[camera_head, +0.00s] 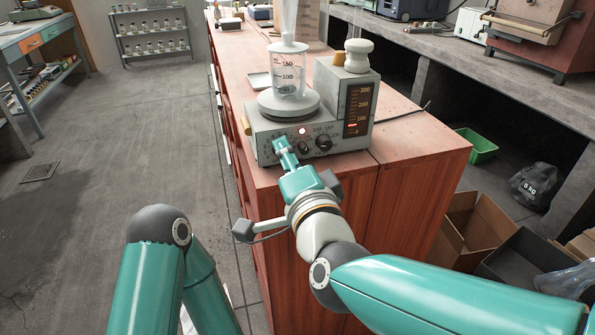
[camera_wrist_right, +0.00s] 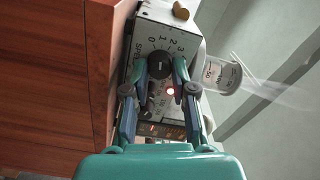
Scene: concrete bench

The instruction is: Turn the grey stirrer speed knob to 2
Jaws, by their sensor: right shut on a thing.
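The stirrer is a grey hotplate unit (camera_head: 262,142) on the red-brown bench, with a round plate (camera_head: 289,104) on top. In the right wrist view the speed knob (camera_wrist_right: 159,67) is round and dark, on a panel marked SPEED with 0, 1, 2 and 3 around it. My right gripper (camera_wrist_right: 161,66) has one finger on each side of the knob and is shut on it. In the head view my right gripper (camera_head: 280,145) reaches the left part of the front panel and hides the knob. The pointer's exact setting is too small to tell. My left gripper is out of view.
A glass beaker (camera_head: 288,78) stands on the plate. A second dark knob (camera_head: 323,143) and a lit red lamp (camera_head: 302,131) are near my right gripper.

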